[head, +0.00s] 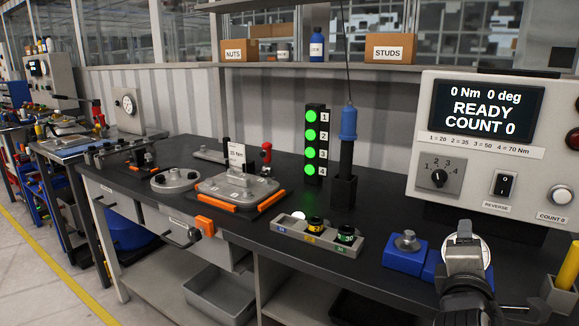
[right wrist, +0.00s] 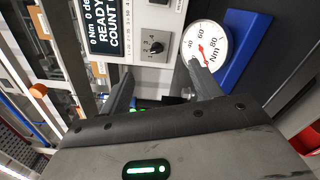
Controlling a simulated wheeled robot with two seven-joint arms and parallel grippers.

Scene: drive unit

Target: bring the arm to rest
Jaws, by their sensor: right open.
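My right gripper (head: 468,262) is at the lower right of the head view, over the front right part of the bench, in front of the control box. In the right wrist view its two fingers (right wrist: 160,72) stand apart with nothing held between them. A white torque dial (right wrist: 206,46) on a blue base (right wrist: 250,45) shows beyond one finger there. In the head view the gripper partly hides this dial. I cannot tell the exact gap between finger and dial. My left gripper is in neither view.
The control box (head: 480,190) reads READY, COUNT 0. A blue block with a metal fitting (head: 405,252) sits left of the gripper. A socket tray (head: 318,236), a blue-topped driver (head: 348,140), a green light stack (head: 315,145) and an orange-edged fixture (head: 240,190) stand farther left.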

